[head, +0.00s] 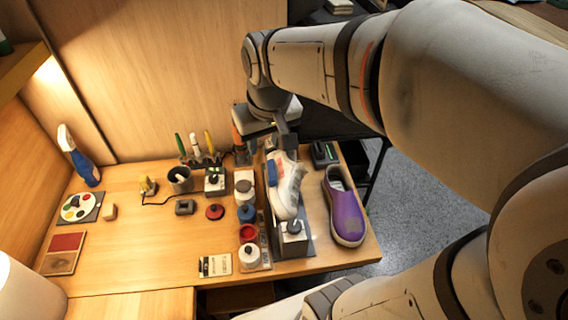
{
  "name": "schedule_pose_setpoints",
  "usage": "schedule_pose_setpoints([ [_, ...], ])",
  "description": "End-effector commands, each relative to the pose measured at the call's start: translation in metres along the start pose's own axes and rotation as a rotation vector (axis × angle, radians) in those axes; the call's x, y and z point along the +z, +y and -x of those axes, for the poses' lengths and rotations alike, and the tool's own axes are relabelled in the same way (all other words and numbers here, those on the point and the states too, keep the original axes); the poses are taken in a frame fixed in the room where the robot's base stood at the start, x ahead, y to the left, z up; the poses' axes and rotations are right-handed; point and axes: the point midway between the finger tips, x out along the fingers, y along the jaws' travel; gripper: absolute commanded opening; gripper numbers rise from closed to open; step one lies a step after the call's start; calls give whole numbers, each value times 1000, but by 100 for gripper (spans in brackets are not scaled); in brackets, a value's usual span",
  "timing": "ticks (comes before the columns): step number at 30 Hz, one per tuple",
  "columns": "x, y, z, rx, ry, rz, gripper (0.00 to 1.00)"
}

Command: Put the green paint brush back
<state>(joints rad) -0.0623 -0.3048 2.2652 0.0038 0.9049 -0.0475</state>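A green-handled tool (181,145), which looks like the green paint brush, stands upright in a small rack (205,160) at the back of the table. A white-handled tool (195,144) and a yellow-handled tool (209,142) stand beside it. My gripper (268,134) points down right of the rack, above and behind the white sneaker (287,190). Its fingertips are small and dark and partly merge with the things behind, so I cannot tell whether they are open or hold anything.
A purple shoe (346,210) lies at the table's right edge. Several paint jars (248,233) line up left of the sneaker stand (293,243).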

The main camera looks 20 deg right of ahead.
Motion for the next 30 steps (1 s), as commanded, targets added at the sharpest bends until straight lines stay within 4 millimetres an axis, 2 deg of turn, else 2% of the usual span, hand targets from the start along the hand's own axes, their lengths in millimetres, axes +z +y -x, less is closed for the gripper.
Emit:
schedule_pose_setpoints([
  [1,22,3,2,6,5,-23,36],
  [3,47,6,2,12,6,-52,36],
  [6,74,8,-1,18,6,-83,36],
  [9,90,12,-3,22,6,-99,36],
  [13,96,13,-4,23,5,-107,36],
  [30,95,12,-4,23,5,-106,36],
])
